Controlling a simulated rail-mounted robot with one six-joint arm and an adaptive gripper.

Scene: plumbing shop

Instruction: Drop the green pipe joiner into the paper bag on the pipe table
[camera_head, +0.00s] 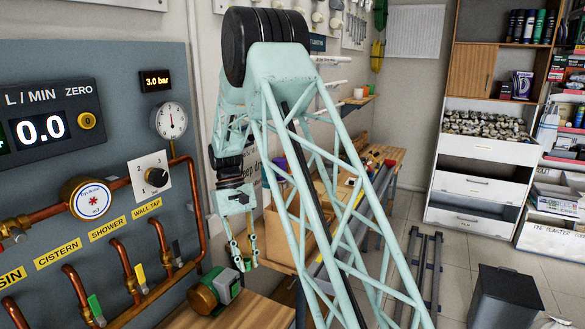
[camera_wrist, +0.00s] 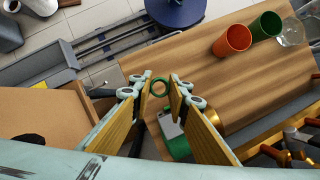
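A green pipe joiner (camera_wrist: 158,86), seen as a small ring, is between the two fingertips of my gripper (camera_wrist: 160,88) in the wrist view. The yellow-padded fingers meet its left and right sides and appear shut on it. In the head view my gripper (camera_head: 243,258) hangs pointing down beside the wall panel, above the near bench; the joiner is too small to make out clearly there. A brown paper-like container (camera_head: 283,238), likely the paper bag, stands behind my arm and is partly hidden by it. A brown surface (camera_wrist: 40,112) at left in the wrist view may be the same container.
A brass-and-green fitting (camera_head: 215,292) lies on the near bench, just below my gripper. An orange cup (camera_wrist: 232,40) and a green cup (camera_wrist: 265,25) stand on the wooden top. The copper-piped panel (camera_head: 120,130) is close at left. A grey bin (camera_head: 504,297) stands on the floor at right.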

